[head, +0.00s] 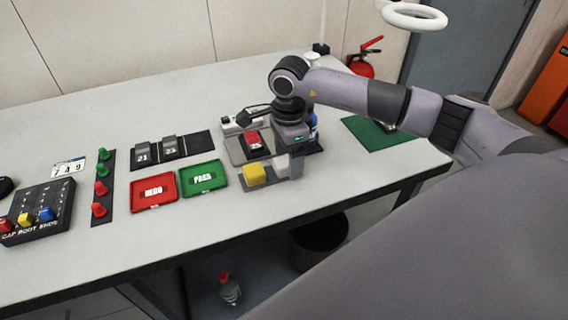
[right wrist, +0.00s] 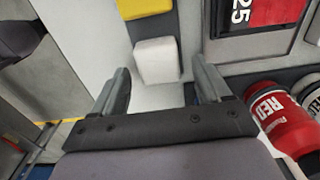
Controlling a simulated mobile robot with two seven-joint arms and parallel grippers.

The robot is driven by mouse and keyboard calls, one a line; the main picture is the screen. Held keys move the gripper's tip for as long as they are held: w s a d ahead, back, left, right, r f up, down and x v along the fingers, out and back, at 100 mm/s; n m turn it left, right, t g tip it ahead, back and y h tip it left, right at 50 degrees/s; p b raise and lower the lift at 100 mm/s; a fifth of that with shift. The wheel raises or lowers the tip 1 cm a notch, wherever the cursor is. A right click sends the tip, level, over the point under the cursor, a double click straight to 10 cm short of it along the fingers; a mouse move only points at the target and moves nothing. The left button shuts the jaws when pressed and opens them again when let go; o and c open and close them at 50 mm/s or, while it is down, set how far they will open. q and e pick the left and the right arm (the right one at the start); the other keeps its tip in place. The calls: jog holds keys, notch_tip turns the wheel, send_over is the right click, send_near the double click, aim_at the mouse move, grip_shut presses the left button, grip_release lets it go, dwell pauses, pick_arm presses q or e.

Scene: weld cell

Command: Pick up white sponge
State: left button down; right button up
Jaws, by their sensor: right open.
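The white sponge (head: 281,162) sits at the right end of the dark tray on the table, partly hidden by my right gripper (head: 291,168). In the right wrist view the white sponge (right wrist: 156,60) is a pale block just ahead of and between my two open fingers (right wrist: 160,72). The fingers appear apart from it, and nothing is held. The yellow sponge (head: 254,174) stands to its left in the head view; its edge also shows in the right wrist view (right wrist: 143,6). My left gripper is not in view.
A red block (head: 252,138) lies in a holder behind the sponges. Red REDO (head: 153,191) and green PASS (head: 203,178) trays lie left. The front table is clear.

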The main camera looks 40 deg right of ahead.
jog(key=shift+c, duration=0.3)
jog(key=c, duration=1.1)
jog(key=shift+o, duration=0.2)
jog(key=shift+r, duration=0.1)
notch_tip(320, 180, up, 20)
